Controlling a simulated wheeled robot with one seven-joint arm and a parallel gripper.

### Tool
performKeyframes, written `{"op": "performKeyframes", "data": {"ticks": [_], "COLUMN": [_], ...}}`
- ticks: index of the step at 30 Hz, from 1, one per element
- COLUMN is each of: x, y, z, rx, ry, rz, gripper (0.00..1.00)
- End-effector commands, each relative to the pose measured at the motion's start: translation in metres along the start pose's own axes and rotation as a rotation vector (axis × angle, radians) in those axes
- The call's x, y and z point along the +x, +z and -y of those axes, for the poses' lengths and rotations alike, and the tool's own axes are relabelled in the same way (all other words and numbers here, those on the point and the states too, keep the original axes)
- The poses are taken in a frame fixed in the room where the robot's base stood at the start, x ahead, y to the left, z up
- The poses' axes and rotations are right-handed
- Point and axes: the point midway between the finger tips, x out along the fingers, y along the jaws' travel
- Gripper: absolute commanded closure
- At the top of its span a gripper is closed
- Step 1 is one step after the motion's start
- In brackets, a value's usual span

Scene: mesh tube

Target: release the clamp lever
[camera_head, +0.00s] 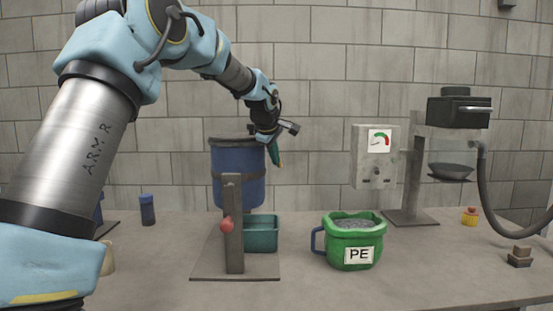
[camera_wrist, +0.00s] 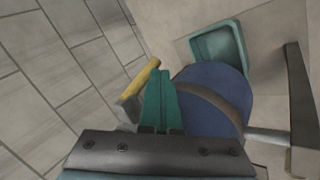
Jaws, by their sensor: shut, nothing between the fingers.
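The blue tube (camera_head: 238,165) hangs above the bench beside a grey post (camera_head: 234,245), with a dark band around it. In the wrist view the blue tube (camera_wrist: 215,95) and its brownish band (camera_wrist: 205,92) show from above. A yellow handle with a grey metal end (camera_wrist: 145,77), which looks like the clamp lever, stands beside the tube; I cannot make it out in the head view. My gripper (camera_head: 276,162) points down at the tube's right side. In the wrist view its teal fingers (camera_wrist: 162,75) are shut and empty, between the yellow handle and the tube.
A teal tray (camera_head: 262,232) sits on the bench below the tube. A green pot labelled PE (camera_head: 352,258) stands to the right. A red knob (camera_head: 227,225) is on the post. A gauge box (camera_head: 374,155) and a stand (camera_head: 410,215) are at the right back.

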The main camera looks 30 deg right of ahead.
Motion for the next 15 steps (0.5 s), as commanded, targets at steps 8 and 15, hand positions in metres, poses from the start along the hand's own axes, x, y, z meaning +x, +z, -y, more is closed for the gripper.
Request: {"op": "performKeyframes", "data": {"ticks": [8, 15], "x": [0.0048, 0.0034], "y": [-0.0026, 0.0056], "z": [-0.0045, -0.0111], "rx": [-0.061, -0.074], "ry": [0.048, 0.066], "rz": [0.058, 0.081], "gripper": [1.0, 1.0]}}
